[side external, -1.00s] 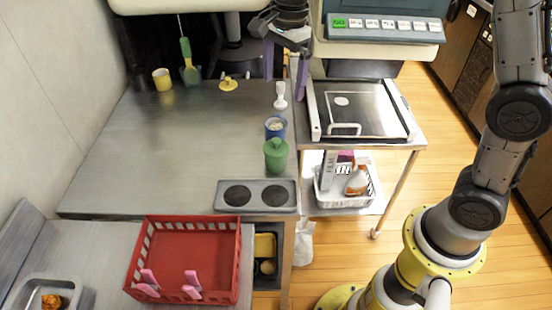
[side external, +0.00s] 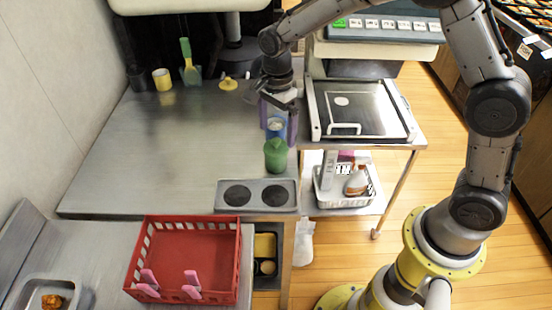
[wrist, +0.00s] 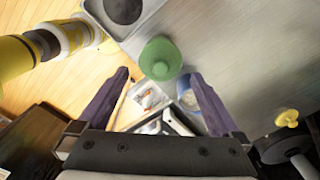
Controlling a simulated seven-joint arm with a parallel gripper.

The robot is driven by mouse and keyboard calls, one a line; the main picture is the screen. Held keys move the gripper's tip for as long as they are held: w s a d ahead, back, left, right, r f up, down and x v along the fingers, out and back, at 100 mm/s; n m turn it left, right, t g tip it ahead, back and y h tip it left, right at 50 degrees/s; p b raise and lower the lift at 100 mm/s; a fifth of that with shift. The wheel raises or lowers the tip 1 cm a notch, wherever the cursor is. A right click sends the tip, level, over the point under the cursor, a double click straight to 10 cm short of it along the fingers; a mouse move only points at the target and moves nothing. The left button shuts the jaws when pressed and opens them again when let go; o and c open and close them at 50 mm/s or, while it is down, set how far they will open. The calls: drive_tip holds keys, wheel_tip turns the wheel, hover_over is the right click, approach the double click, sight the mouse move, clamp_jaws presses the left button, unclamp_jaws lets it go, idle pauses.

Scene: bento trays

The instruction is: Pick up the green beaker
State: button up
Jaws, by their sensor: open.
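The green beaker (side external: 276,157) stands upright near the right edge of the steel counter, with a rounded green top. In the wrist view the green beaker (wrist: 160,58) is just beyond the fingertips, roughly centred between them. My gripper (side external: 278,122) is open, its purple fingers pointing down on either side of the blue cup, just behind the beaker. In the wrist view my gripper (wrist: 158,76) shows its two fingers spread wide and holding nothing. The blue cup (side external: 276,130) is partly hidden by the fingers.
A grey two-well tray (side external: 258,195) lies in front of the beaker, with a red crate (side external: 187,258) lower left. A cart (side external: 360,108) adjoins the right counter edge. The counter's left and middle are clear.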

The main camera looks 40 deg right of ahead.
sight(276, 140)
drive_tip(key=shift+a+f, duration=0.15)
drive_tip(key=shift+f, duration=1.8)
clamp_jaws()
drive_tip(key=shift+r, duration=0.1)
